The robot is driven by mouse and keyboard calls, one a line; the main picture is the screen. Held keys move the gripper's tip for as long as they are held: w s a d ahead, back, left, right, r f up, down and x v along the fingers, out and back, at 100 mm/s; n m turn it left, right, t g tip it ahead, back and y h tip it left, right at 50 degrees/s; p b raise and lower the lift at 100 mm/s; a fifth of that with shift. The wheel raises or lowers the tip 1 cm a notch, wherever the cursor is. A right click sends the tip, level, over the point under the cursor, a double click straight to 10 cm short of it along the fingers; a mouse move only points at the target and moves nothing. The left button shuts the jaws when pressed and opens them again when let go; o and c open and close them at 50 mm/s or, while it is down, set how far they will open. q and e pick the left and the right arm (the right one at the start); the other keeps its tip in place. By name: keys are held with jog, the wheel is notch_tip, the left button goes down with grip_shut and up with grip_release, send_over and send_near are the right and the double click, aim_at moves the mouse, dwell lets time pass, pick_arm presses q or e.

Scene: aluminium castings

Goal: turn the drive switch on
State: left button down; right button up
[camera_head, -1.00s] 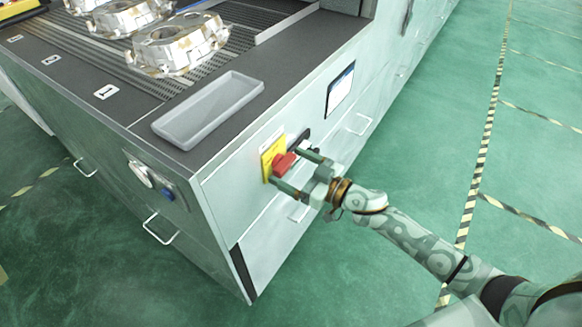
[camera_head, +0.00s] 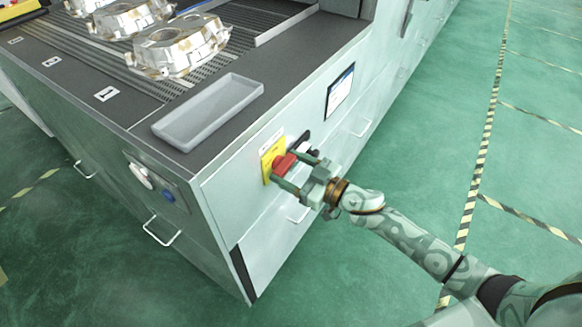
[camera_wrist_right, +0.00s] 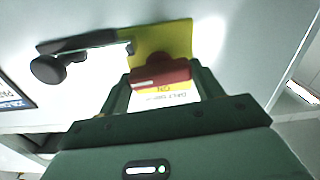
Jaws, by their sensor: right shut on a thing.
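The drive switch (camera_head: 284,163) is a red handle on a yellow plate (camera_head: 267,164), set in the pale end wall of the cabinet. My right gripper (camera_head: 287,167) reaches it from the right and is shut on the red handle. In the right wrist view the red handle (camera_wrist_right: 161,74) lies crosswise between my two fingers, in front of the yellow plate (camera_wrist_right: 166,38). A label with upside-down lettering shows below the handle there, partly covered. My left gripper is not in view.
A black lever-like fitting with a round knob (camera_wrist_right: 48,69) sits beside the plate. An empty grey tray (camera_head: 208,112) and several metal castings (camera_head: 180,48) rest on the cabinet top. Drawer handles (camera_head: 161,231) stick out below. Green floor to the right is open.

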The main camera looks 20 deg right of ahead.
jog(key=n, duration=0.4)
jog(key=shift+p, duration=0.4)
jog(key=n, duration=0.4)
jog(key=shift+f+n, duration=0.1)
jog(key=shift+n, duration=0.3)
jog(key=n, duration=0.4)
jog(key=shift+s+a+f+b, duration=0.1)
jog(key=shift+b, duration=0.25)
jog(key=shift+n+b, duration=0.35)
jog(key=shift+n, duration=1.65)
jog(key=o, duration=1)
